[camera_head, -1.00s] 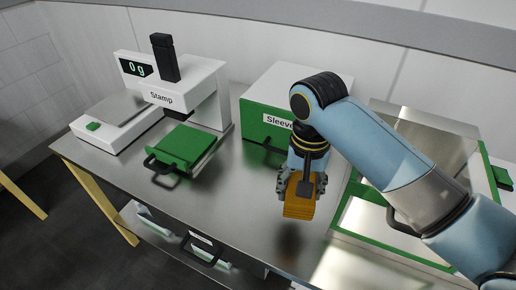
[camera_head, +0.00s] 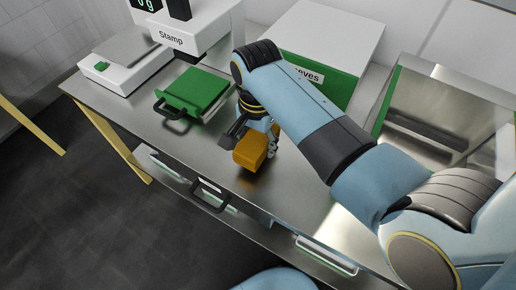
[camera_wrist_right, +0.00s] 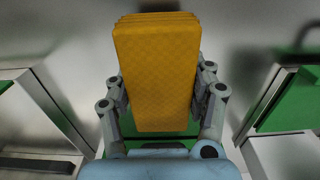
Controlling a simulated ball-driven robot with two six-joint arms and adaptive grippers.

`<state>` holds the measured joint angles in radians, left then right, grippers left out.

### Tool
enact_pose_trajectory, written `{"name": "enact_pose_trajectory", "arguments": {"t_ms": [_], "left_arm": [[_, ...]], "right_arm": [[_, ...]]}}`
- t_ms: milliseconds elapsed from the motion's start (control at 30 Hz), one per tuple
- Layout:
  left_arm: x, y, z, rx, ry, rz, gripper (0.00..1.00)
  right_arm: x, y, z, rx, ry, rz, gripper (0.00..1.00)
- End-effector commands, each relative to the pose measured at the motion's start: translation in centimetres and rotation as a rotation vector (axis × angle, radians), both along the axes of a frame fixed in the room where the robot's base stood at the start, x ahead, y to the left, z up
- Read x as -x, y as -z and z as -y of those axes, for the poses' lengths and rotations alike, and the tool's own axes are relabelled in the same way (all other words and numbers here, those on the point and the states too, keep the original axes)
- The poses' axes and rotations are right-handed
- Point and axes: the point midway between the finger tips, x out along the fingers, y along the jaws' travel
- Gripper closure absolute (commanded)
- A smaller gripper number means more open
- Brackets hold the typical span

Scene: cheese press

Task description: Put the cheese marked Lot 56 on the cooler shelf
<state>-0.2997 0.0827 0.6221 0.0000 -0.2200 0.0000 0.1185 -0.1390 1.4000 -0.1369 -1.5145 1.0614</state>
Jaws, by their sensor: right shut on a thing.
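My right gripper (camera_head: 262,132) is shut on an orange-yellow block of cheese (camera_head: 250,152) and holds it above the steel table. The cheese also shows in the right wrist view (camera_wrist_right: 156,75), between the two fingers (camera_wrist_right: 160,105). No lot mark can be read on its visible faces. The cooler shelf cannot be made out for certain. My left gripper is not in view.
A white stamp machine (camera_head: 185,40) stands at the back left, with a green plate with a black handle (camera_head: 195,92) in front. A green and white sleeves box (camera_head: 330,45) is behind my arm. A steel bin with green edges (camera_head: 440,105) is at right. Handled drawers (camera_head: 210,195) are below the tabletop.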

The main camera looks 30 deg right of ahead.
Motion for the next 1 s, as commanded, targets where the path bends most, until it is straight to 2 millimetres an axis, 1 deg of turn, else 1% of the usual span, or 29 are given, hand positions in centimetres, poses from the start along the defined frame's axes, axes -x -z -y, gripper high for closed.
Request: {"name": "enact_pose_trajectory", "arguments": {"t_ms": [33,100,200,600,633,700,800,1000], "left_arm": [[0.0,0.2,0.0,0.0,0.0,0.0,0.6],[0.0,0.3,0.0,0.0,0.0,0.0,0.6],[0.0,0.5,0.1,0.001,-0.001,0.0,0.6],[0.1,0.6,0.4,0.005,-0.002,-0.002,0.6],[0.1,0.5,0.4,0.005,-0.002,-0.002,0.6],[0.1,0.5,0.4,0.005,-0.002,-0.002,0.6],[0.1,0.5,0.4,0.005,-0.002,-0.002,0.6],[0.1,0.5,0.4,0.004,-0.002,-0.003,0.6]], "right_arm": [[0.1,0.9,0.1,0.002,0.0,-0.003,0.91],[0.1,2.0,0.1,0.002,0.0,-0.002,0.91],[0.0,3.1,0.1,0.001,0.001,0.0,0.91],[0.0,3.6,0.1,0.001,0.001,0.0,0.91],[0.1,3.6,0.1,0.001,0.001,-0.001,0.42],[0.1,3.6,0.1,0.001,0.001,-0.001,0.33],[0.1,3.6,0.1,0.001,0.001,-0.001,0.22],[0.1,3.6,0.1,0.001,0.001,-0.001,0.22]]}}
